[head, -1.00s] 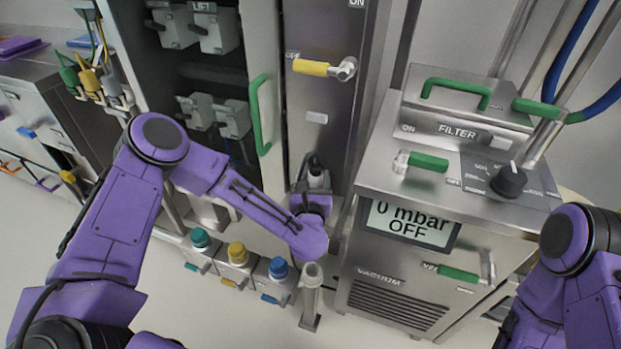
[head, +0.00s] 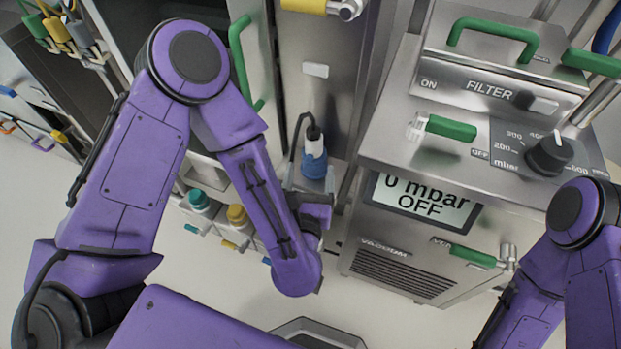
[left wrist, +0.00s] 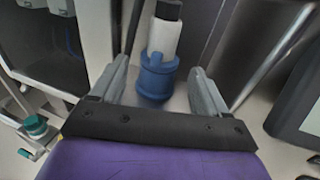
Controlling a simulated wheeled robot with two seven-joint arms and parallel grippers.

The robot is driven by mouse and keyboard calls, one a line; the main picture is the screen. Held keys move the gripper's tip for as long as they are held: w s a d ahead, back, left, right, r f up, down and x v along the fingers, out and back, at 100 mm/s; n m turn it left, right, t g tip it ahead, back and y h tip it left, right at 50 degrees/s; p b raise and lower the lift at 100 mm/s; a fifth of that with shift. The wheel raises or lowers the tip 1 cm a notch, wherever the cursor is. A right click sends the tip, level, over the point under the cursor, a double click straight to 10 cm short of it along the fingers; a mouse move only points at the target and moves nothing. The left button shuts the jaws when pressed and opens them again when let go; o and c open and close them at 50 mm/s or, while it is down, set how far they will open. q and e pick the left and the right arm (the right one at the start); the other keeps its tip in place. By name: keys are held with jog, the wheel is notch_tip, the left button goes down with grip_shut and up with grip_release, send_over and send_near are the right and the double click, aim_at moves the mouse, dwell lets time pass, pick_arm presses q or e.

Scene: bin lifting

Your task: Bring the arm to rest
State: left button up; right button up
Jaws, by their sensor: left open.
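My left arm (head: 265,205) reaches in from the left in the head view and bends down in front of the tall steel cabinet. In the left wrist view the left gripper (left wrist: 158,75) is open, with one grey finger on each side. A blue and white plug (left wrist: 156,75) with a black top shows between the fingers, apart from both. The plug also shows upright on a metal holder in the head view (head: 314,160). My right arm (head: 575,235) shows at the right edge, its gripper out of frame.
The vacuum unit (head: 400,275), its display reading 0 mbar OFF, stands right of the left wrist. Green and yellow capped connectors (head: 237,217) sit close to the left of my forearm. A green door handle (head: 240,60) is behind my elbow. Floor shows below.

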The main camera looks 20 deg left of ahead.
pick_arm(q)
jog(key=s+a+f+m+g+p, duration=0.5)
jog(key=s+m, duration=0.6)
jog(key=m, duration=0.5)
jog(key=s+a+f+m+g+p, duration=0.5)
jog(key=s+a+f+m+g, duration=0.3)
jog(key=m, duration=0.8)
jog(key=s+a+f, duration=0.3)
jog(key=shift+a+f+g+h, duration=0.2)
jog(key=shift+a+g+h, duration=0.1)
jog(key=shift+g+h, duration=0.1)
pick_arm(e)
notch_tip(320, 180, up, 10)
jog(key=shift+s, duration=0.15)
